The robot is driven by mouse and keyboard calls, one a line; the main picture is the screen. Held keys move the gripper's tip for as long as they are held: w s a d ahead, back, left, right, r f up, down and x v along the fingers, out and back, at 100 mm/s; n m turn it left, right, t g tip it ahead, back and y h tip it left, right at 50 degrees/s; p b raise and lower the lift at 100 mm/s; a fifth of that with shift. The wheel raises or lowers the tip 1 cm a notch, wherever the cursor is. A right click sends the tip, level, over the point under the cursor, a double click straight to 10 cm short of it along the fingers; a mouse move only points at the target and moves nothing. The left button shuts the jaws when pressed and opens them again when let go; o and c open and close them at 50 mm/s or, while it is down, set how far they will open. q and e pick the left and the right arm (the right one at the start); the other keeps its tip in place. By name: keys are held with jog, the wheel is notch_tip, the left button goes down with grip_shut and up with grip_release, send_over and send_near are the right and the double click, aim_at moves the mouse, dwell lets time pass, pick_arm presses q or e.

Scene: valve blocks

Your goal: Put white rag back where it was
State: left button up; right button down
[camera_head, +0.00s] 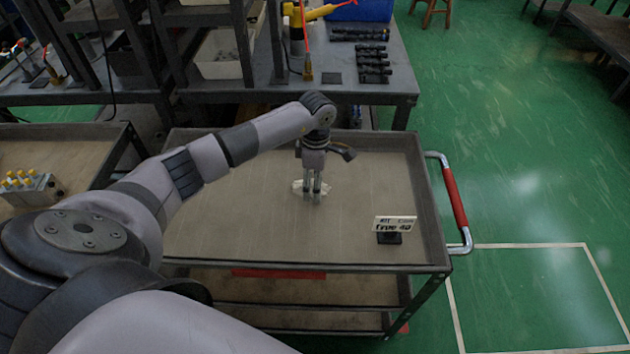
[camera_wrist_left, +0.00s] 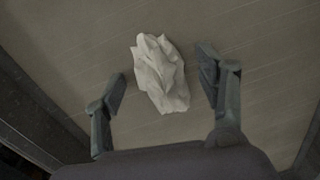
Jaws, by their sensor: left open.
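The white rag (camera_head: 298,187) lies crumpled on the top tray of the cart (camera_head: 230,215), partly hidden behind my left gripper in the head view. My left gripper (camera_head: 312,196) points down at the rag from above. In the left wrist view the rag (camera_wrist_left: 160,74) lies between the two spread fingers of my left gripper (camera_wrist_left: 160,88), with a gap on each side. The gripper is open and holds nothing. I cannot tell how far above the tray the fingertips are. My right gripper is not in view.
A small sign (camera_head: 394,224) on a dark base stands at the tray's right front. A red-and-chrome handle (camera_head: 455,200) juts from the cart's right side. A workbench (camera_head: 385,88) with dark parts stands behind. A valve block (camera_head: 30,188) sits on the left cart.

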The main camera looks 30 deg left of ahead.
pick_arm(q)
jog(key=shift+r, duration=0.1)
jog(key=shift+r, duration=0.3)
notch_tip(320, 180, up, 12)
jog(key=b, duration=0.1)
jog(key=shift+w+a+f, duration=0.15)
jog(key=shift+w+f, duration=0.1)
jog(key=shift+w, duration=0.05)
